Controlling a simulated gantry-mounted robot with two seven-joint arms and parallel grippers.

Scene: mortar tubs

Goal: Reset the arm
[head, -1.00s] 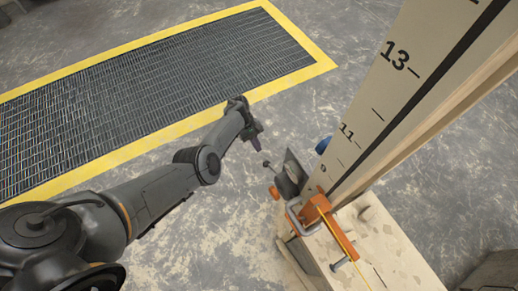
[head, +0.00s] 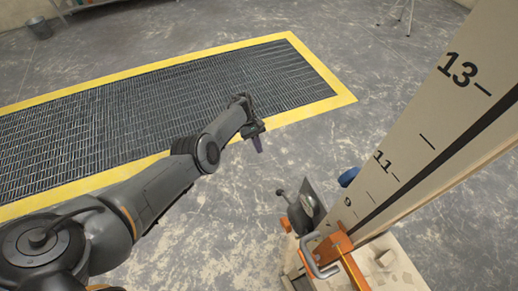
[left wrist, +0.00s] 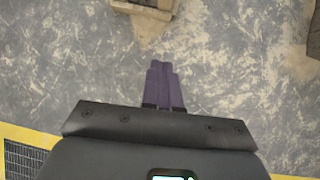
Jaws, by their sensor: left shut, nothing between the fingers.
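My left arm reaches in from the left in the head view. Its gripper (head: 258,143) hangs over the bare floor near the grate's right end, fingers pointing down, clear of the bench. In the left wrist view the purple fingers (left wrist: 162,85) lie together, shut with nothing between them. My right gripper is not in either view.
A tall numbered board (head: 440,110) stands at the right, with an orange clamp (head: 334,250) and a dark metal tool (head: 303,208) at its foot. A yellow-edged floor grate (head: 150,120) lies behind my arm. A bucket (head: 39,28) stands far left. Open floor lies between.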

